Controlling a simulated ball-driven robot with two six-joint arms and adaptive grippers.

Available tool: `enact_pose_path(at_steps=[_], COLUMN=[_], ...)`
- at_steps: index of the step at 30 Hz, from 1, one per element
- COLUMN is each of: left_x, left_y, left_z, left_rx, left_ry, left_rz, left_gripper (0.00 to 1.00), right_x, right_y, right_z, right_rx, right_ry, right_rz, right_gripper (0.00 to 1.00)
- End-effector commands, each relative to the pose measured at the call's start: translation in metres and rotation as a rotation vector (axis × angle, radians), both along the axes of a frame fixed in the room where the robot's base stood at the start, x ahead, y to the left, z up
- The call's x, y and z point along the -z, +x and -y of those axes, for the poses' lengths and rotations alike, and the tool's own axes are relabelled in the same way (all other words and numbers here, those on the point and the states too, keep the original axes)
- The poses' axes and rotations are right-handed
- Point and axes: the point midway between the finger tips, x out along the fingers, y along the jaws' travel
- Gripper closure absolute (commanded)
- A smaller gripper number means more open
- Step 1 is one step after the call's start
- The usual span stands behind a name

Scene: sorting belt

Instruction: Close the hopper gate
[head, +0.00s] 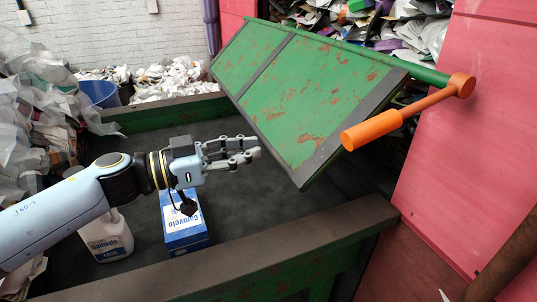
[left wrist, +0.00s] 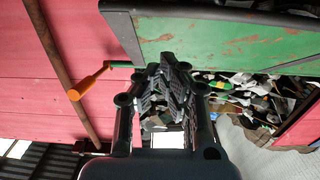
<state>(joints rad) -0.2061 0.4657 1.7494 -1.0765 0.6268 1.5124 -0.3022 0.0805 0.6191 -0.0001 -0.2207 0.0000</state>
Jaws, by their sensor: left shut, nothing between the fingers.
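The hopper gate (head: 300,90) is a scuffed green panel with dark edges. It hangs from a green rod along its top and is tilted outward, with an open gap behind it. Its orange handle (head: 372,130) sticks out from the rod's right end. The left wrist view shows the gate (left wrist: 225,40) and the orange handle (left wrist: 85,86) too. My left gripper (head: 258,152) is shut and empty, beside the gate's lower part. I cannot tell whether its fingertips touch the panel. They also show in the left wrist view (left wrist: 172,68). My right gripper is not in view.
A dark belt (head: 265,215) runs below the gate between green side walls with dark tops (head: 290,245). A blue-white carton (head: 183,225) and a white jug (head: 106,237) stand on it under my left arm. Red panels (head: 470,130) flank the gate; paper waste lies behind.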

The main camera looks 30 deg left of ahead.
Motion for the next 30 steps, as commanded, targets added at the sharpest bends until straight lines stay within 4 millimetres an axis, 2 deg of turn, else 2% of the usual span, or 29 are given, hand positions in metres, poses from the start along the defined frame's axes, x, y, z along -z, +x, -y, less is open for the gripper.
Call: enact_pose_path(at_steps=[2, 5, 9, 23, 26, 30], left_x=[-0.004, 0.012, 0.024, 0.03, 0.034, 0.05], left_y=[0.013, 0.021, 0.029, 0.032, 0.034, 0.04], left_z=[0.011, 0.018, 0.025, 0.028, 0.029, 0.035], left_rx=[-0.001, -0.001, -0.001, 0.001, 0.001, 0.001], left_ry=[-0.005, -0.003, -0.002, 0.001, -0.005, -0.036], left_rz=[0.003, -0.003, -0.001, 0.0, 0.007, 0.039], left_gripper=[1.0, 1.0, 1.0, 1.0, 1.0, 1.0], right_x=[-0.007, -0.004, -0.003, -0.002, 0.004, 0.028], right_y=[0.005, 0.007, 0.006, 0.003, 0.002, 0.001], right_z=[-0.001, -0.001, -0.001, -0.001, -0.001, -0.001], right_rx=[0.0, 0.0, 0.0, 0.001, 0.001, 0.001], right_ry=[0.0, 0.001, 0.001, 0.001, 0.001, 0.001], right_rz=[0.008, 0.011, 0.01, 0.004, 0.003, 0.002], right_gripper=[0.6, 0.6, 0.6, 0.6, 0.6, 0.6])
